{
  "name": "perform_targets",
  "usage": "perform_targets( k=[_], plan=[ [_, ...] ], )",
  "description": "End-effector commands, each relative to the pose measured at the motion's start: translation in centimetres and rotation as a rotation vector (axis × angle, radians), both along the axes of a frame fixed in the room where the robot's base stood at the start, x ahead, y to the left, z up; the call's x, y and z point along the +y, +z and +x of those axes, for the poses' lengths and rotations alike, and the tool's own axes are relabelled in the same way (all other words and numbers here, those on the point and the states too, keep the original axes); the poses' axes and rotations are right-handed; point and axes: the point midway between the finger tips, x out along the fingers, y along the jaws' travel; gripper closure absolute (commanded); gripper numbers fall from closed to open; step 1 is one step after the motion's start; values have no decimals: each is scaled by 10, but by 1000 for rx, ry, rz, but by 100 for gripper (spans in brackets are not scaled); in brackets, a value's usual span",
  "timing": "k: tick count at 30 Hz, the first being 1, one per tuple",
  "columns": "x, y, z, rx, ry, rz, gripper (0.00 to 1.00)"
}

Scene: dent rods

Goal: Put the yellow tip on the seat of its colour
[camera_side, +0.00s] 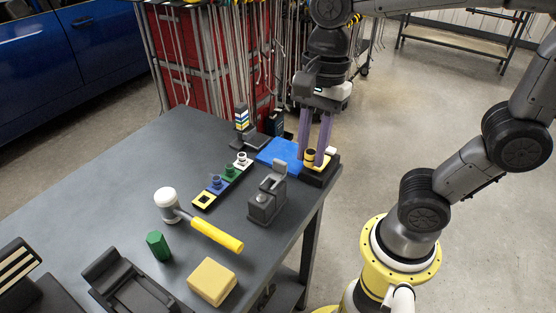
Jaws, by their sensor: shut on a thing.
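My gripper (314,158) has its two purple fingers pointing down at the far right corner of the table. It is shut on the yellow tip (309,157), a small yellow piece with dark parts. The tip is at a black holder (318,176); I cannot tell whether it rests there or is just lifted. A black strip of coloured seats lies mid-table. Its yellow seat (203,199), at the near end, is bare with a dark centre. The blue (216,182), green (230,171) and white (242,160) places carry small pieces.
A grey clamp-like block (266,201) stands between the strip and the table's right edge. A blue mat (279,152) lies beside the holder. A mallet (205,225), green hexagonal piece (158,246), yellow block (212,281) and dark tray (125,283) are nearer. A striped stack (242,118) stands behind.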

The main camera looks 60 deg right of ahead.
Motion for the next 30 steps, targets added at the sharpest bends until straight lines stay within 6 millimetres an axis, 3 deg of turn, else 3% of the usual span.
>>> perform_targets(
  k=[7,10,13,17,22,30],
  plan=[
    [-13,17,-36,-1,-2,0,100],
    [-15,20,-40,1,-6,0,100],
    [-15,26,-32,2,-15,0,100],
    [-10,36,-4,4,-30,-1,100],
    [2,39,51,6,-41,-1,100],
    [27,17,137,7,-42,-1,100]
  ],
)
